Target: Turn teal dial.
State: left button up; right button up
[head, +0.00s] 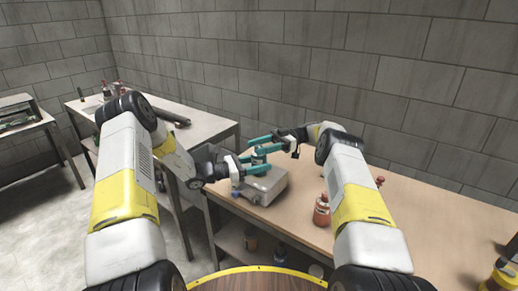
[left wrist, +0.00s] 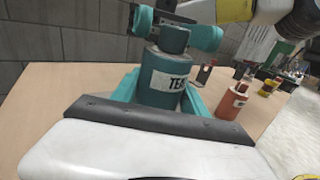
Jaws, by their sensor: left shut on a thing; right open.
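The teal dial shows in the left wrist view as an upright teal cylinder (left wrist: 166,78) with a white label, partly cut off, and a narrower darker top. In the head view the dial (head: 258,158) is small and mostly hidden between the fingers, by a grey box (head: 265,186) on the table. My left gripper (head: 256,165) is shut on the dial's body, with a finger on either side in the left wrist view. My right gripper (head: 263,145) is open at the dial's top, its two teal fingertips on either side of it; whether they touch is unclear.
The wooden table (head: 420,212) has free room to the right. An orange-red bottle (head: 321,211) stands right of the grey box, near the front edge. A grey bench (head: 205,130) with bottles stands at the left. A block wall (head: 300,60) is behind.

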aim_at(259, 146)
notch_tip(259, 146, up, 10)
jog(key=shift+f, duration=0.25)
